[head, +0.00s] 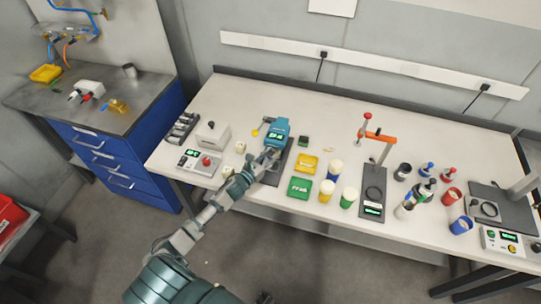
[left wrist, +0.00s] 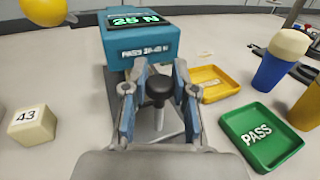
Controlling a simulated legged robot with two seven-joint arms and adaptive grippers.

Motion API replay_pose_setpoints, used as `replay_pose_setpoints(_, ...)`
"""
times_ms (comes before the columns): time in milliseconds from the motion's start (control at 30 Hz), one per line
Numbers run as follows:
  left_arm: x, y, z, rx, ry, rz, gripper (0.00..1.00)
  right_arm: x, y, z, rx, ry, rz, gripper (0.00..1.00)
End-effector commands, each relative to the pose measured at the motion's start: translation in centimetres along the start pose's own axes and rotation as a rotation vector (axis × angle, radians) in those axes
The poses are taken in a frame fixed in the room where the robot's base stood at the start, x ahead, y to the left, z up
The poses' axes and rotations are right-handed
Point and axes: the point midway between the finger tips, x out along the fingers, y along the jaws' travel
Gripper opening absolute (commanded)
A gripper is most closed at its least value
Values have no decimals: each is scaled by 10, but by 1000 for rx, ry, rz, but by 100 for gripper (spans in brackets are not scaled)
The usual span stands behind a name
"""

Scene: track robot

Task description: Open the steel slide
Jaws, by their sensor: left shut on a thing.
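A blue tester (head: 276,132) with a lit green display stands on a dark base plate on the white bench. In the left wrist view the tester (left wrist: 142,40) shows its display reading about 25 N. A black round knob (left wrist: 158,88) on a steel stem (left wrist: 158,118) stands in front of it; I take this as the handle of the steel slide, whose body is mostly hidden. My left gripper (head: 268,157) is at the tester's front, its fingers on both sides of the knob, shut on it.
A yellow tray (head: 306,163) and a green PASS tray (head: 299,188) lie right of the tester, with several capped cups beyond. A block marked 43 (left wrist: 32,126) is at left. A press stand with an orange arm (head: 378,135) stands farther right.

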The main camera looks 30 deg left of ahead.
Motion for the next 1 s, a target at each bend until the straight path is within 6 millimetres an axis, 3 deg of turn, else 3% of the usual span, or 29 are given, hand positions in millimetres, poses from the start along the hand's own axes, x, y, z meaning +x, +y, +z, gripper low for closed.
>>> replay_pose_setpoints(167, -23, -11, -1, -6, 4, -3, 0, -8, 1, -2, 0, 5, 2, 40)
replay_pose_setpoints(400, -84, -36, -2, -5, 7, 0, 0, -20, 2, 6, 0, -7, 2, 40)
replay_pose_setpoints(500, -102, -43, -2, -5, 5, 0, 0, -21, 2, 6, 0, -5, 2, 40)
replay_pose_setpoints(667, -115, -48, -2, -1, 4, 1, 0, -22, 0, 3, 1, -1, 0, 40)
replay_pose_setpoints(933, -116, -48, -3, -2, 6, 0, 0, -21, -4, -3, 2, 9, -4, 40)
replay_pose_setpoints(967, -116, -48, -3, -2, 7, 0, 29, -21, -4, -3, 2, 8, -4, 40)
replay_pose_setpoints(1000, -116, -48, -3, -3, 7, 0, 39, -21, -4, -2, 2, 8, -4, 40)
